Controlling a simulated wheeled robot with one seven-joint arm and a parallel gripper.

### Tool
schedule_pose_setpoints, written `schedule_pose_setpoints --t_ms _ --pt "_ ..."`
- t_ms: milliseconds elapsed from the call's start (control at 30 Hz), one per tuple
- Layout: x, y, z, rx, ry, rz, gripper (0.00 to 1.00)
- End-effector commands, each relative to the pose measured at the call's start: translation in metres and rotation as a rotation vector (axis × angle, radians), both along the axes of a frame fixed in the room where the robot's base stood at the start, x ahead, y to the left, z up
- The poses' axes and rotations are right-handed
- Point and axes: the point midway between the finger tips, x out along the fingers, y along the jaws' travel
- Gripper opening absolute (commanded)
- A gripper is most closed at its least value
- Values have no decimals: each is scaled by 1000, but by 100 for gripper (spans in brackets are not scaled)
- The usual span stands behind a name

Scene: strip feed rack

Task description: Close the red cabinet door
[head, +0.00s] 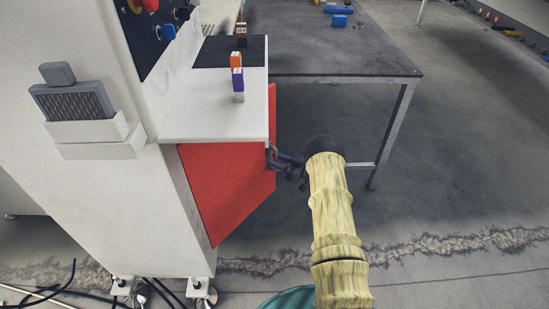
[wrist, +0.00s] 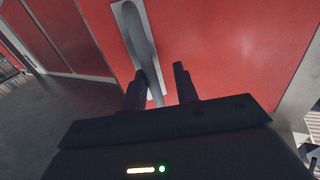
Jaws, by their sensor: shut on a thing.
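The red cabinet door (head: 225,190) is below the white shelf of the machine cabinet in the head view, and its right part reaches past the shelf's edge. How far it stands open is hard to tell. In the wrist view the door (wrist: 230,45) fills the upper right. The door's grey handle (wrist: 133,30) runs down between my fingers there. My gripper (head: 274,160) is at the door's right edge. In the wrist view my gripper (wrist: 160,88) is shut on the handle's lower part. The fingertips are dark against the door, and the cabinet's inside is hidden.
A dark-topped table (head: 340,45) stands behind and to the right, one leg near my arm. Cables (head: 40,292) lie on the floor at lower left. Floor at right is clear.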

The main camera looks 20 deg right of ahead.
Motion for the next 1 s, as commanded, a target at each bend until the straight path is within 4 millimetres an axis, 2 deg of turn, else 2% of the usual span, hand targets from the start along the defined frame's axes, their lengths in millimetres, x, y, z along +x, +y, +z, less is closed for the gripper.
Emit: schedule_pose_setpoints --t_ms 67,1000 --pt "-5 4 1 7 3 16 17" --pt "-47 -31 1 3 2 8 17"
